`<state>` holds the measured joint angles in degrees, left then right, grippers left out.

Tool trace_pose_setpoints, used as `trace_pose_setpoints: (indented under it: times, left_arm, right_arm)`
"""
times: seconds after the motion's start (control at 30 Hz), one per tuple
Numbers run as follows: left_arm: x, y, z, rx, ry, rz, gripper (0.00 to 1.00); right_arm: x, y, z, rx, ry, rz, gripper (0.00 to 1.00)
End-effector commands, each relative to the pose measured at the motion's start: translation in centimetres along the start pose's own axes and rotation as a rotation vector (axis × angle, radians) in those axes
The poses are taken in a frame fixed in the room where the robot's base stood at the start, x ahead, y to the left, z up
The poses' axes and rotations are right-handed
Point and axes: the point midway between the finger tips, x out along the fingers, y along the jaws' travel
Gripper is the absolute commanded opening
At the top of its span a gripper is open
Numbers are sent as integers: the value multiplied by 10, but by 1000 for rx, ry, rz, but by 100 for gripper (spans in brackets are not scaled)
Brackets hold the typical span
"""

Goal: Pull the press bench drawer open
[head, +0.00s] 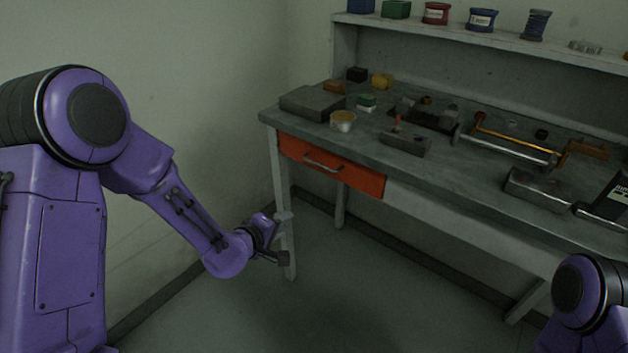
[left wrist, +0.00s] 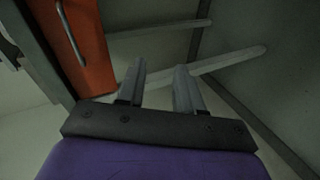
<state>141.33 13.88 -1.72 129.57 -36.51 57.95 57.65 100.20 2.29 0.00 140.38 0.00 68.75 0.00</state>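The press bench drawer (head: 345,177) is orange-red with a grey bar handle (head: 323,163). It sits under the left end of the bench top and looks closed. My left gripper (head: 285,236) is below and to the left of the drawer, near the bench's front left leg, apart from the handle. In the left wrist view its two fingers (left wrist: 158,88) stand apart with nothing between them. The drawer front (left wrist: 78,45) and its handle (left wrist: 70,32) show at upper left there. My right gripper is not seen; only part of my right arm shows at lower right.
The bench (head: 450,185) carries a grey block (head: 312,103), a small cup (head: 342,121), a metal vise-like block (head: 405,141) and a brass-and-steel clamp (head: 510,145). A shelf (head: 480,33) holds spools. The floor (head: 360,290) in front is clear. A wall stands at left.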

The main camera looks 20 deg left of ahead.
Motion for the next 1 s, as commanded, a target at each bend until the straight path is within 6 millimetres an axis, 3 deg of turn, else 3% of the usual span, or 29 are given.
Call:
trace_pose_setpoints:
  times: [0.03,0.1,0.2,0.37,0.7,1.0]
  left_arm:
    - [6,33,-9,-49,-17,102,36]
    - [2,74,-17,-102,-50,194,36]
    - [-4,106,-22,-142,-80,259,36]
    - [13,119,-23,-150,-89,270,36]
    - [80,138,-19,-151,-86,269,36]
    - [93,142,-18,-155,-86,269,36]
  right_arm:
    - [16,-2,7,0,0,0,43]
    - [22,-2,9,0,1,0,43]
    - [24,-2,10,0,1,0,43]
    - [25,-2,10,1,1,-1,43]
    - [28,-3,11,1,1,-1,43]
    - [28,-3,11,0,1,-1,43]
